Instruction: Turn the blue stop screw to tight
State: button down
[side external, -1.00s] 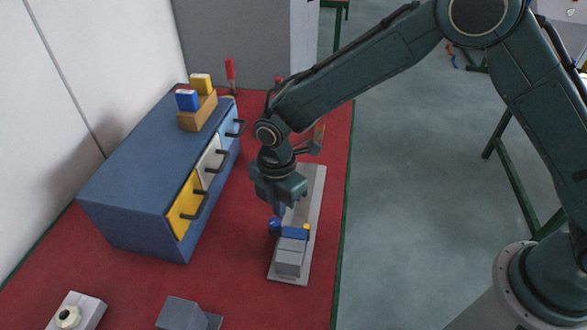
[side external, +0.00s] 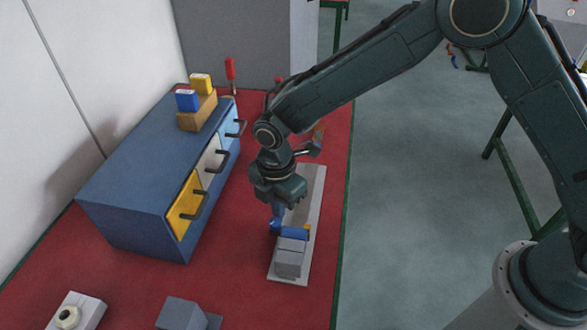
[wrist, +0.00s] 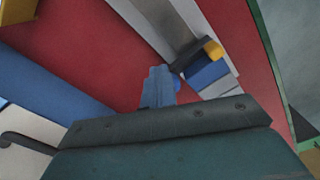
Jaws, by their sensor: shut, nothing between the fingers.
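The blue stop screw (side external: 273,228) sits at the left end of a blue block (side external: 293,233) with a yellow piece (side external: 307,231) at its other end. My gripper (side external: 276,220) points down, shut and empty, with its bluish fingertips close beside the screw's head. Whether they touch it I cannot tell. In the wrist view my shut fingers (wrist: 158,85) are in the middle. The blue block (wrist: 207,74) and yellow piece (wrist: 213,50) lie to their right. The screw is mostly hidden behind the fingers there.
The block is on a long grey base plate (side external: 314,190) on the red table (side external: 255,270). A blue cabinet (side external: 140,160) with handled drawers stands to the left, bearing a wooden holder (side external: 199,112). Grey blocks (side external: 182,313) lie at the front.

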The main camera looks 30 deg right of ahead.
jog(key=shift+s+d, duration=0.1)
jog(key=shift+s, duration=0.65)
dwell(0.3)
jog(key=shift+d, duration=0.2)
jog(key=shift+d, duration=0.25)
jog(key=shift+w+r, duration=0.1)
jog(key=shift+r, duration=2.95)
